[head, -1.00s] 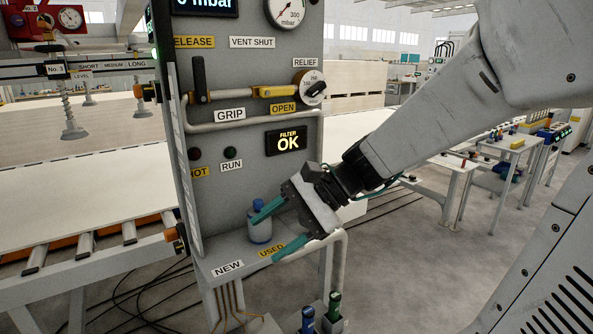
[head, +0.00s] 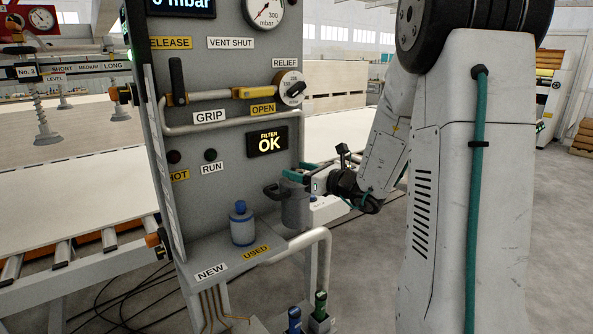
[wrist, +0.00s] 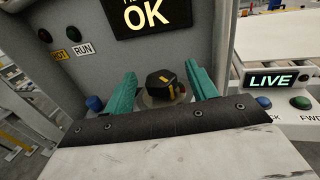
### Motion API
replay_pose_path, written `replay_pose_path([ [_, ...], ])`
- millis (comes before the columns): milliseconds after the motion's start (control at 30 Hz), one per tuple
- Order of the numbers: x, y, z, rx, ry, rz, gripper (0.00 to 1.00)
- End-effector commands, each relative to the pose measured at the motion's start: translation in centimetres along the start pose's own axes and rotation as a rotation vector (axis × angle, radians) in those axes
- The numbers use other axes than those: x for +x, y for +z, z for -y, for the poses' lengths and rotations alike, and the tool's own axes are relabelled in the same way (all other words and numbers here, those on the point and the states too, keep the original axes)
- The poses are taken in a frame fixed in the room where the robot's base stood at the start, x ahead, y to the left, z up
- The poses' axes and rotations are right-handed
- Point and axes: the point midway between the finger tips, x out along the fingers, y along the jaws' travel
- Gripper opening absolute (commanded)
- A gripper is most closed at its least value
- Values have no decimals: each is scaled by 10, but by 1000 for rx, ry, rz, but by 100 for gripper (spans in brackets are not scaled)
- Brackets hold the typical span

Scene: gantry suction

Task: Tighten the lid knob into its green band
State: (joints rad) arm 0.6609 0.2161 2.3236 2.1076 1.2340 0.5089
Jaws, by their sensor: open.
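The lid knob (wrist: 160,85) is dark with yellow marks, on a round lid in the wrist view. It sits between the two teal fingers of my gripper (wrist: 162,74), with a gap visible at each side. In the head view my gripper (head: 298,172) is at the top of a grey filter canister (head: 296,213) on the right side of the panel. The fingers hide the knob there.
A blue-capped bottle (head: 242,226) stands on the shelf marked NEW and USED, left of the canister. A grey pipe (head: 326,262) bends up in front. The panel (head: 222,150) rises close behind, with its FILTER OK display (head: 267,141). A LIVE box (wrist: 272,79) is at right.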

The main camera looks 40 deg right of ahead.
Motion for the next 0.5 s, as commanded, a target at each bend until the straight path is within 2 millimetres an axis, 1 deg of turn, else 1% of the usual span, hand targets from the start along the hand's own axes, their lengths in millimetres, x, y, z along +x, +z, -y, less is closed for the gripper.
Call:
replay_pose_path([
  [33, 6, -1, -1, 1, 2, -1, 57],
  [133, 12, 0, -1, 0, 1, -1, 57],
  [400, 14, 0, -1, -1, 0, -1, 57],
  [433, 14, 0, -1, -1, 0, -1, 54],
  [467, 14, 0, -1, -1, 0, -1, 46],
  [500, 14, 0, -1, -1, 0, -1, 35],
])
